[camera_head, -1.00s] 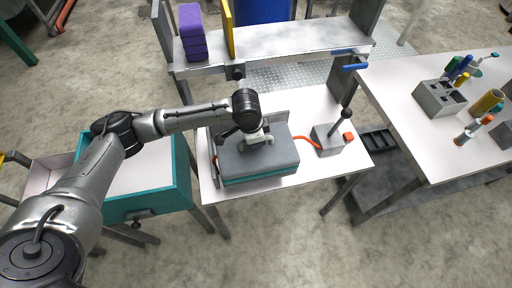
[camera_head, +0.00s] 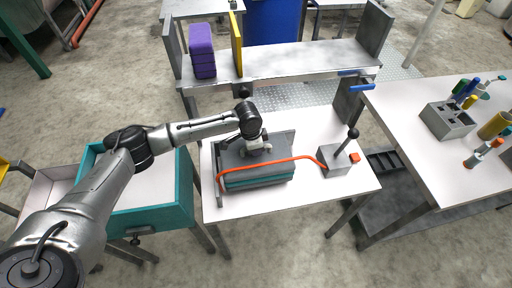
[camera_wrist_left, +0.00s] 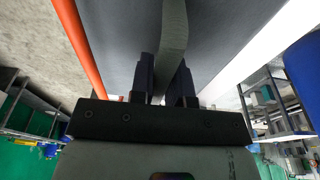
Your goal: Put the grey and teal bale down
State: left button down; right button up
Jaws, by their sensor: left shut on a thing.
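The grey and teal bale (camera_head: 260,181) is at the white table (camera_head: 320,197), with a grey top and teal lower layers. My left gripper (camera_head: 256,149) is above its top. In the left wrist view the two dark fingers (camera_wrist_left: 164,88) are closed on a grey-green strap (camera_wrist_left: 173,40) running over the bale's grey top (camera_wrist_left: 220,35). An orange bar or hose (camera_head: 275,162) passes across the near side of the bale from a grey lever box (camera_head: 338,161). Whether the bale's underside touches the table is hidden. My right gripper is out of view.
A grey upright plate (camera_head: 285,143) stands behind the bale. A teal-sided tray table (camera_head: 150,213) is at left. A shelf behind holds a purple block (camera_head: 201,51) and a yellow divider (camera_head: 237,44). The white tabletop right of the bale is partly clear.

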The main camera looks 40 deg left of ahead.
pick_arm(q)
jog(key=shift+f, duration=1.45)
jog(key=c, duration=1.5)
grip_release()
jog(key=shift+f, duration=0.2)
jog(key=o, duration=0.4)
jog(key=shift+r, duration=0.15)
